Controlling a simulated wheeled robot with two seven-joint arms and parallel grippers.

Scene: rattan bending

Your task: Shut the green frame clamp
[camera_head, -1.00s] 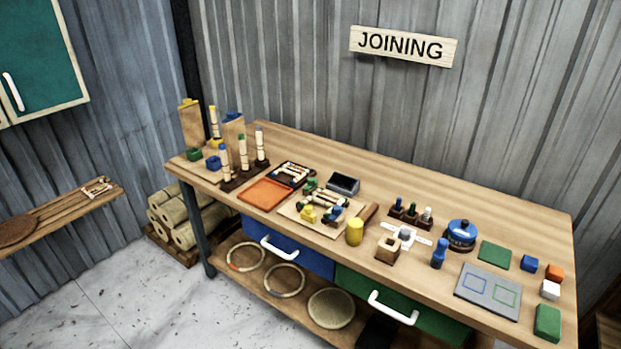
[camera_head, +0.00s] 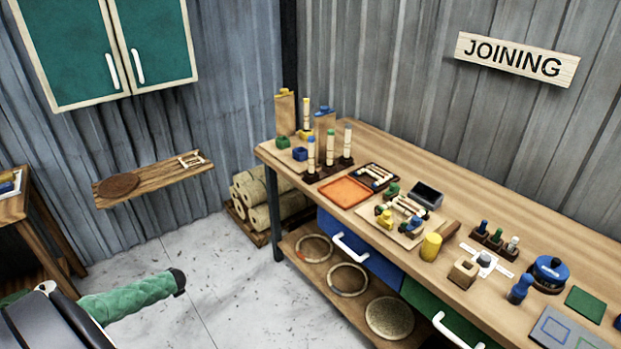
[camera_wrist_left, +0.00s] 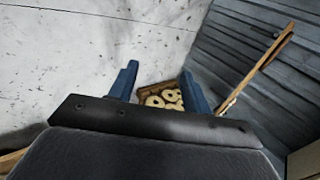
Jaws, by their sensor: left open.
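A small green clamp (camera_head: 392,189) stands at the back left of a light wooden board (camera_head: 378,229) on the workbench in the head view. A yellow clamp (camera_head: 384,217) and a blue clamp (camera_head: 414,225) sit at the board's front, with pale rattan pieces (camera_head: 405,204) among them. Whether the green clamp is open or shut is too small to tell. My left gripper (camera_wrist_left: 160,70) shows in the left wrist view with its two blue fingers apart and nothing between them. It is away from the clamp, pointing toward the floor and wall. My right gripper is not in view.
An orange tray (camera_head: 345,191) and a dark tray (camera_head: 425,195) lie near the board. A yellow cylinder (camera_head: 431,246) stands at its right front. Upright rattan posts (camera_head: 330,147) stand at the bench's left end.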

